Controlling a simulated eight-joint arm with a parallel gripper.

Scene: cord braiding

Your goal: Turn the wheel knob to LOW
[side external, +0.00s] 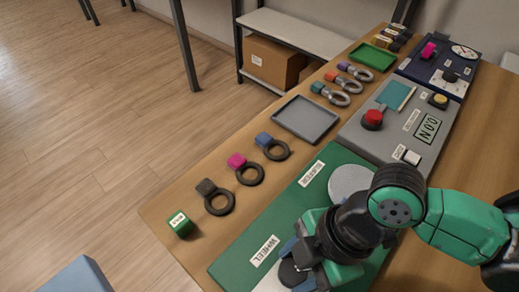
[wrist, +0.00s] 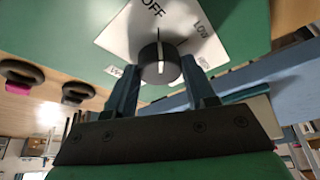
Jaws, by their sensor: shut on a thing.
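The wheel knob (wrist: 160,64) is a dark round knob with a white line, on a white plate (wrist: 122,38) marked OFF and LOW. A third label at the lower left is partly hidden by a finger. The knob's line runs roughly up and down in the wrist view, near the OFF side; LOW is to the upper right. My gripper (wrist: 162,72) has its two fingers on either side of the knob, shut on it. In the side view my gripper (side external: 296,256) is low over the green panel (side external: 232,262) labelled WHEEL, and mostly hides the knob.
A round light grey disc (side external: 350,181) is on the green panel close to my wrist. Beyond is a grey panel with a red button (side external: 372,119). Several ringed tags, a grey tray (side external: 306,119) and a green block (side external: 181,225) line the table's left side.

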